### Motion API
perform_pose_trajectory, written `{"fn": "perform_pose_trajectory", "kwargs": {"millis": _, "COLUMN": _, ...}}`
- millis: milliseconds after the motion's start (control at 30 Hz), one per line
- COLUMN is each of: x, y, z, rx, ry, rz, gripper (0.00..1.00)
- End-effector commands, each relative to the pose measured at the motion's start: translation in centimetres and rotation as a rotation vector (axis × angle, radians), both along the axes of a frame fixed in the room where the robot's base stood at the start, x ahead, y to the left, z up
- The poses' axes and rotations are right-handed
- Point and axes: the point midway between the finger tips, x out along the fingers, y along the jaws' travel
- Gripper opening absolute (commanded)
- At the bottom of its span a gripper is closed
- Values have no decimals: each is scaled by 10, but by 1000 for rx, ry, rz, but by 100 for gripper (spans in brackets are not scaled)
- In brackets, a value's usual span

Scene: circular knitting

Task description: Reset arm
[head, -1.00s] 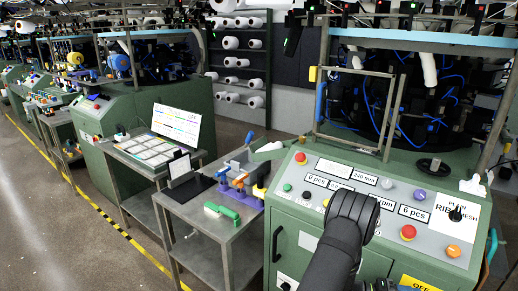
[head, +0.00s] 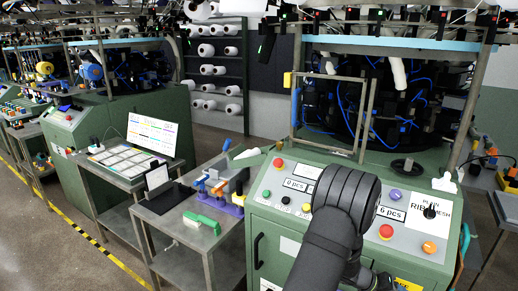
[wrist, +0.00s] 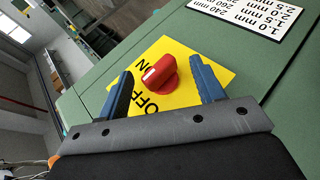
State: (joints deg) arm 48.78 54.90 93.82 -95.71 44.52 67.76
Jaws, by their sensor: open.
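My gripper (wrist: 164,90) is open in the wrist view, with its two blue fingers apart. Between and beyond the fingertips is a red rotary switch (wrist: 160,74) on a yellow plate (wrist: 183,58) marked ON and OFF. The fingers do not appear to hold the knob; how far they are from it I cannot tell. In the head view my dark arm (head: 335,225) reaches down in front of the green machine cabinet (head: 262,240), and its gripper is hidden. Part of the yellow plate (head: 408,285) shows at the bottom edge.
The control panel (head: 300,168) with buttons and knobs lies behind my arm. A metal table (head: 185,235) with a green-handled tool (head: 202,222) stands left of the cabinet. A handwheel (head: 408,166) and a frame gate (head: 335,110) rise behind the panel. The floor at far left is open.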

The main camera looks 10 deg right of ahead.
Motion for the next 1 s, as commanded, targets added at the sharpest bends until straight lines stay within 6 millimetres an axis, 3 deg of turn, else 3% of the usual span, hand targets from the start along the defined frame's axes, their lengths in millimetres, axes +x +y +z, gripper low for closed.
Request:
{"fn": "perform_pose_trajectory", "kwargs": {"millis": 500, "x": -4, "y": -4, "z": 5, "rx": 232, "ry": -236, "rz": -2, "gripper": 62}}
{"fn": "perform_pose_trajectory", "kwargs": {"millis": 1000, "x": -4, "y": -4, "z": 5, "rx": 298, "ry": -298, "rz": 1, "gripper": 62}}
